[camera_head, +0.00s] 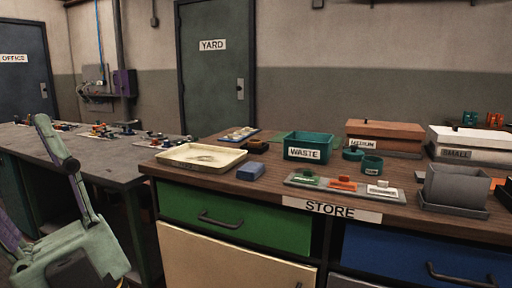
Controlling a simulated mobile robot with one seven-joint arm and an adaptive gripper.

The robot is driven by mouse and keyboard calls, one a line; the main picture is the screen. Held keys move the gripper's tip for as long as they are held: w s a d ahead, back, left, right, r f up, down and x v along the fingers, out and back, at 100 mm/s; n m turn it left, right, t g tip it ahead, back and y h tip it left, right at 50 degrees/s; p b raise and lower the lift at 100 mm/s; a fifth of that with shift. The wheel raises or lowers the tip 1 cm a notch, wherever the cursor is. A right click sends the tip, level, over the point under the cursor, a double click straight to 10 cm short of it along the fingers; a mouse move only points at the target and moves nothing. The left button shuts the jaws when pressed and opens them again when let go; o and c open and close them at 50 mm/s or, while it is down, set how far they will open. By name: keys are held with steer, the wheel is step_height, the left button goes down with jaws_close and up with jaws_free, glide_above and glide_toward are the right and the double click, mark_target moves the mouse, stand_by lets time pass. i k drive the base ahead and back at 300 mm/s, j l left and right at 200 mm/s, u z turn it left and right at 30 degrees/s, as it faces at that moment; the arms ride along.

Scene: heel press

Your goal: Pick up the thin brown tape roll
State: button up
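I cannot make out a thin brown tape roll for certain. A small dark brown item (257,146) lies on the store counter between the cream tray (172,155) and the green WASTE bin; its shape is too small to tell. A faint pale ring-like shape (205,157) shows inside the cream tray. Part of my pale green arm shows at the left edge, but my gripper is not in view.
The STORE counter (272,186) holds the WASTE bin (303,155), a blue block (250,171), teal round containers (372,165), a grey plate (318,187) with small items, a grey box (456,187) and labelled boxes (385,137). A grey bench (110,149) stands left.

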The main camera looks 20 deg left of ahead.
mark_target(252, 143)
steer(key=i+j, duration=0.1)
steer(key=j, duration=0.3)
steer(key=i+j, duration=0.15)
steer(key=j, duration=0.3)
steer(key=i+j, duration=0.1)
steer(key=j, duration=0.3)
steer(key=i+j, duration=0.1)
steer(key=j, duration=0.3)
